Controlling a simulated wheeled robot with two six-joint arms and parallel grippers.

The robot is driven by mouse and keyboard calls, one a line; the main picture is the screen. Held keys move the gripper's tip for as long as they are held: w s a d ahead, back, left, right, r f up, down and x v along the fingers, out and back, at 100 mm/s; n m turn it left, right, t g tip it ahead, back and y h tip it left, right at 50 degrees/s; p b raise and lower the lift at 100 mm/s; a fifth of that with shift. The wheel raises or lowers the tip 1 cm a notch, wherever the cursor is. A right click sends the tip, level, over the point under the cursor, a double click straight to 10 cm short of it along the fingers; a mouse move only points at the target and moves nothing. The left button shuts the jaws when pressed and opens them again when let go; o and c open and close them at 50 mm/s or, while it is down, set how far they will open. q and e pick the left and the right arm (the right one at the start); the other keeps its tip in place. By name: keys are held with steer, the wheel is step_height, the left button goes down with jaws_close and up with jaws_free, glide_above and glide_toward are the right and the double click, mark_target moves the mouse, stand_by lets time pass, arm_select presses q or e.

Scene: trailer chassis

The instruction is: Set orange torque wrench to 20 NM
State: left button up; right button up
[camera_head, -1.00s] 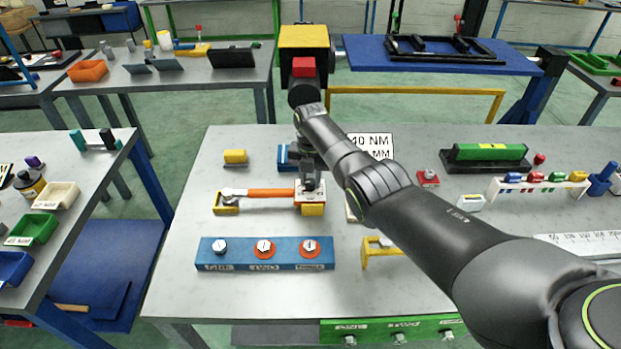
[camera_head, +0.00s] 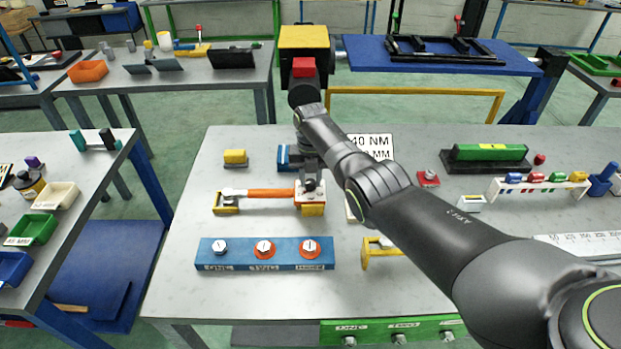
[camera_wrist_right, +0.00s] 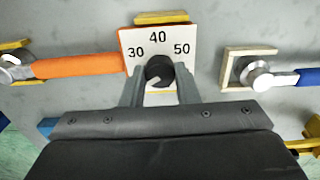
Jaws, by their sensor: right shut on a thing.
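A dark round knob (camera_wrist_right: 158,70) sits at the dial's middle. My right gripper (camera_wrist_right: 159,78) is over the dial, shut on this knob. I cannot tell which number the knob points to. In the head view my right gripper (camera_head: 310,182) hides most of the dial. My left gripper is not in view.
A blue-handled wrench (camera_wrist_right: 284,79) lies right of the dial in the wrist view. A blue block with several bolts (camera_head: 264,264) is in front of the orange wrench. A white sign (camera_head: 377,146) reading 40 NM stands behind my arm. Yellow supports (camera_head: 380,250) stand close by.

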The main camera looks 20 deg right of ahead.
mark_target(311, 182)
steer(key=o, duration=1)
steer(key=shift+r, duration=0.55)
step_height(311, 182, up, 16)
steer(key=shift+r+b, duration=0.25)
steer(key=shift+b, duration=0.65)
